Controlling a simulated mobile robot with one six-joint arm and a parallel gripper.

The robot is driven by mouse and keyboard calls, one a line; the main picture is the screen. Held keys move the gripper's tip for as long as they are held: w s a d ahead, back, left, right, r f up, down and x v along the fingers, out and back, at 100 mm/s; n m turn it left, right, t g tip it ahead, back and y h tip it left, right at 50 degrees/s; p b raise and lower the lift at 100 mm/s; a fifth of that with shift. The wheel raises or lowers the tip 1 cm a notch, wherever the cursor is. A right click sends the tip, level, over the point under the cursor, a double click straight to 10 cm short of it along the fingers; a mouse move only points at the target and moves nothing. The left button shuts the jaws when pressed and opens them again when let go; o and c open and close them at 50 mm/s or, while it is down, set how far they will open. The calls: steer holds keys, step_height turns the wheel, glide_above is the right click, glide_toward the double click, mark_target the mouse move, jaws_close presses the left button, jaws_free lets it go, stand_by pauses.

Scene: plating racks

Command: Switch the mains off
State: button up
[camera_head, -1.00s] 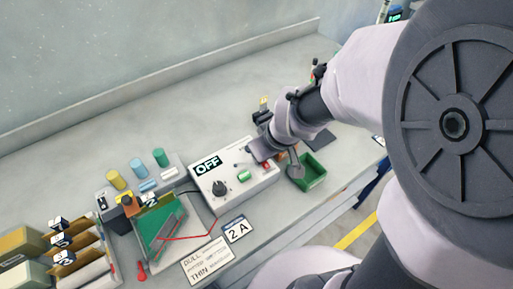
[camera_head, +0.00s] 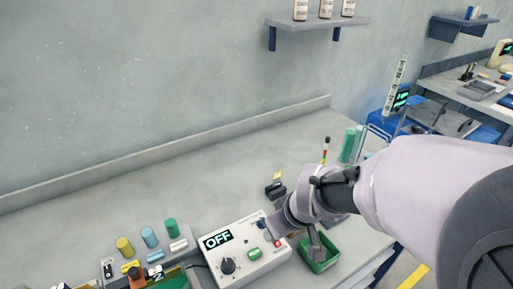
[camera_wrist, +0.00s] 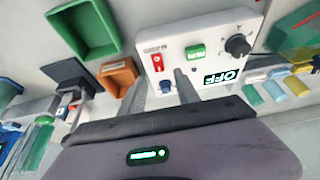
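A white power box (camera_head: 231,279) stands on the bench with a display (camera_head: 217,240) that reads OFF. It has a black knob (camera_head: 228,266), a green button (camera_head: 254,253), a red switch (camera_head: 277,242) and a blue button. In the wrist view, the red switch (camera_wrist: 158,62), green button (camera_wrist: 195,51), blue button (camera_wrist: 166,87) and OFF display (camera_wrist: 220,77) all show. My gripper (camera_wrist: 160,92) is open and empty at the box, its two fingers apart with the blue button between them in the picture. I cannot tell if a finger touches the box.
A green tray (camera_head: 320,256) stands right of the box; an orange tray (camera_wrist: 118,77) shows beside it in the wrist view. A wall shelf (camera_head: 318,24) holds bottles.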

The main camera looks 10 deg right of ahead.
steer(key=p+v, duration=0.5)
steer(key=v, duration=0.9)
